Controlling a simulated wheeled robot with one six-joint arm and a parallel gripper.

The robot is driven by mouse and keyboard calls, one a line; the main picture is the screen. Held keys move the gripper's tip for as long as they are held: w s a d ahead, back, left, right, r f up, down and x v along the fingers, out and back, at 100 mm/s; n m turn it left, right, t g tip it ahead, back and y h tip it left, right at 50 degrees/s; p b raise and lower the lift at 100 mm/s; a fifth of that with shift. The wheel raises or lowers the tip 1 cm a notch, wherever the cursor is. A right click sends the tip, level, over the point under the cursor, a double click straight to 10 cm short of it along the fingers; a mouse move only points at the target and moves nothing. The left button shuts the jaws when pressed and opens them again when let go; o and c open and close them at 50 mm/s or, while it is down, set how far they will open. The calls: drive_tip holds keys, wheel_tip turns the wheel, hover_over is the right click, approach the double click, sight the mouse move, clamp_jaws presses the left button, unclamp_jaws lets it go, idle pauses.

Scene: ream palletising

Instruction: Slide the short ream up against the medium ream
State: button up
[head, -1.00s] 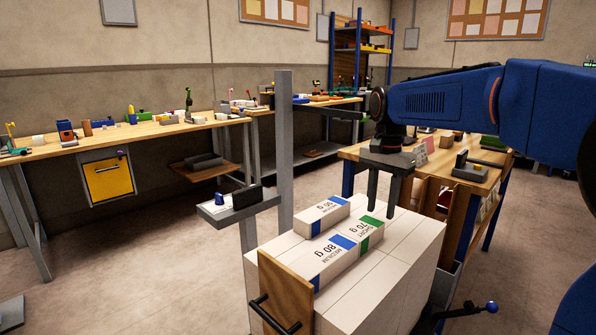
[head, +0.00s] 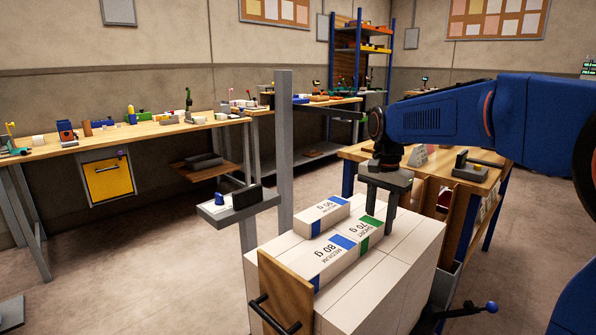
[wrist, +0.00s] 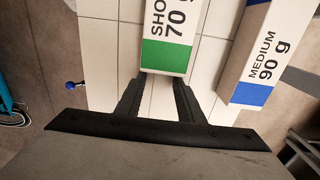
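The short ream (head: 354,232), white with a green end and marked 70 g, lies on top of the stack. A medium ream marked 80 g (head: 331,261), with blue ends, lies in front of it. I cannot tell whether they touch. Another medium ream, marked 90 g (head: 322,214), lies behind to the left. My gripper (head: 380,223) points down with its fingers apart and nothing between them, at the green end. The wrist view shows the fingertips (wrist: 161,84) close to the short ream's green end (wrist: 167,57), contact unclear, and the 90 g ream (wrist: 262,55) to the right.
The stack of white reams (head: 400,255) has bare top on the right. A brown board with a black handle (head: 285,292) stands at its front left. A grey post (head: 285,150) with a small shelf (head: 238,206) stands at left. A wooden table (head: 470,188) stands behind.

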drive_tip(key=shift+s+a, duration=0.4)
idle(0.3)
drive_tip(key=shift+w+d, duration=0.15)
idle(0.6)
drive_tip(key=shift+r, duration=0.1)
drive_tip(key=shift+r, duration=1.4)
drive_tip(key=shift+w+d+r, duration=0.25)
drive_tip(key=shift+r, duration=0.4)
drive_tip(key=shift+w+d+r, duration=0.2)
drive_tip(key=shift+r, duration=0.5)
drive_tip(key=shift+w+d+r, duration=0.25)
drive_tip(key=shift+r, duration=0.4)
